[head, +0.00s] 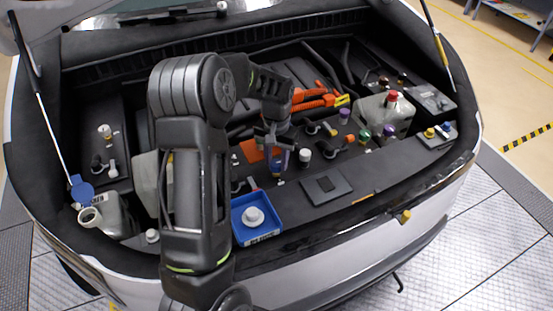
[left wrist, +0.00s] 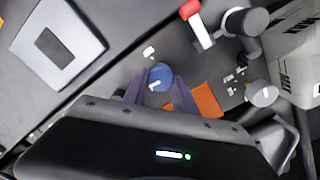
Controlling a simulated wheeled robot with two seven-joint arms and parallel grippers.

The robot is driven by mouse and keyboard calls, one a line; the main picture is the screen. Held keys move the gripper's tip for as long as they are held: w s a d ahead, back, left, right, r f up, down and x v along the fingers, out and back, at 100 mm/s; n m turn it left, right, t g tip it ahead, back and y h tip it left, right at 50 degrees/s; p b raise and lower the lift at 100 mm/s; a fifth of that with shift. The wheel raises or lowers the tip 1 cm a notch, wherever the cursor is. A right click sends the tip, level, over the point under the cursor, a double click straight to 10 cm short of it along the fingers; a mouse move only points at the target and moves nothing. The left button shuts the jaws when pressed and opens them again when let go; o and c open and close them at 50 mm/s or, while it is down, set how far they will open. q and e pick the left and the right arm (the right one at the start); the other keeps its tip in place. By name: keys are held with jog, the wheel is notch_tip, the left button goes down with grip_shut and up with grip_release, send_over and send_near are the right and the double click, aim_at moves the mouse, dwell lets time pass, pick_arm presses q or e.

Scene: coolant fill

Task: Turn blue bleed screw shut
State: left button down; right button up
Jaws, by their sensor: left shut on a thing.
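The blue bleed screw (left wrist: 159,77) shows in the left wrist view as a round blue knob with a pale mark on its face. The two fingers of my left gripper (left wrist: 158,95) flank it, and the gripper is shut on it. In the head view my left gripper (head: 279,163) points down into the middle of the engine bay, and its fingers and wrist mostly hide the screw. My right gripper is not in view.
An orange square (left wrist: 207,98) lies beside the fingers. A red-handled valve (left wrist: 196,24) and a grey pad (left wrist: 58,42) are near. In the head view, a blue tray (head: 262,238) holds a white cap.

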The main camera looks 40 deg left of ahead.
pick_arm(q)
jog(key=shift+m, duration=0.4)
jog(key=m+b, duration=0.1)
jog(key=m, duration=0.2)
jog(key=shift+f+b, duration=0.1)
jog(key=shift+b, duration=0.2)
jog(key=m+b, duration=0.1)
jog(key=m, duration=0.3)
jog(key=shift+d+m, duration=0.1)
jog(key=shift+m, duration=0.3)
jog(key=m, duration=0.4)
jog(key=shift+m, duration=2.5)
jog(key=c, duration=1)
grip_release()
jog(key=shift+r, duration=0.2)
